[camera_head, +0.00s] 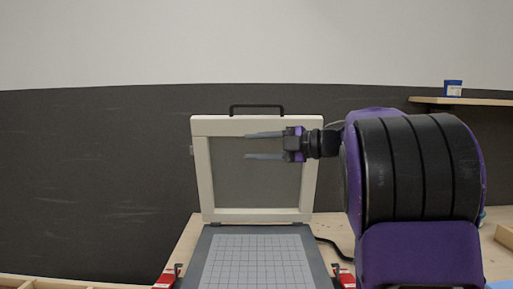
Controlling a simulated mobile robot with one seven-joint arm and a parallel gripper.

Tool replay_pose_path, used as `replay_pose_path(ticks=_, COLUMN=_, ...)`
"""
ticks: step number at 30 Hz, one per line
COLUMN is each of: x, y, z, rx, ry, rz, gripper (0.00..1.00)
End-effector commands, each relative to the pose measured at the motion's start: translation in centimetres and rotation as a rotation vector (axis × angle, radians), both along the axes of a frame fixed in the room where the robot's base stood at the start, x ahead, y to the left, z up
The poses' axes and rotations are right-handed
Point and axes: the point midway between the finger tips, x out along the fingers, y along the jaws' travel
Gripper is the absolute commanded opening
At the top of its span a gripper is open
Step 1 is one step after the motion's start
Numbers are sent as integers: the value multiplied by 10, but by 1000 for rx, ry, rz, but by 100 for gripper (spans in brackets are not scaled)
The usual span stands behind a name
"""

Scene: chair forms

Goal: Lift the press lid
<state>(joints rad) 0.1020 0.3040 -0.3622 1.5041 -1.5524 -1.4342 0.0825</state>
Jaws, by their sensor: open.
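The press lid (204,180) is a white frame with a grey inner panel. It stands raised, nearly upright, at the back of the press base (214,246), which is grey with a gridded bed. A black handle (256,106) sits on the lid's top edge. My gripper (263,145) is open, with its two grey fingers pointing left in front of the lid's inner panel. It appears empty and is below and to the right of the handle. I cannot tell how far it is from the lid.
Red clamps (167,277) flank the press base on the wooden table (184,250). A black cable (330,243) runs off to the right of the base. A blue box (453,88) stands on a wall shelf (470,101) at right. My arm hides part of the right side.

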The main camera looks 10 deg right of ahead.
Motion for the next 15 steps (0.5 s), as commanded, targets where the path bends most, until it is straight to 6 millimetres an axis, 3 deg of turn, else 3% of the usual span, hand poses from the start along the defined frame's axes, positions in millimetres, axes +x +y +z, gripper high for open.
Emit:
replay_pose_path(ticks=1, x=0, y=0, z=0, rx=0, ry=0, rz=0, gripper=47)
replay_pose_path(ticks=9, x=0, y=0, z=0, rx=0, ry=0, rz=0, gripper=0)
replay_pose_path(ticks=15, x=0, y=0, z=0, rx=0, ry=0, rz=0, gripper=0)
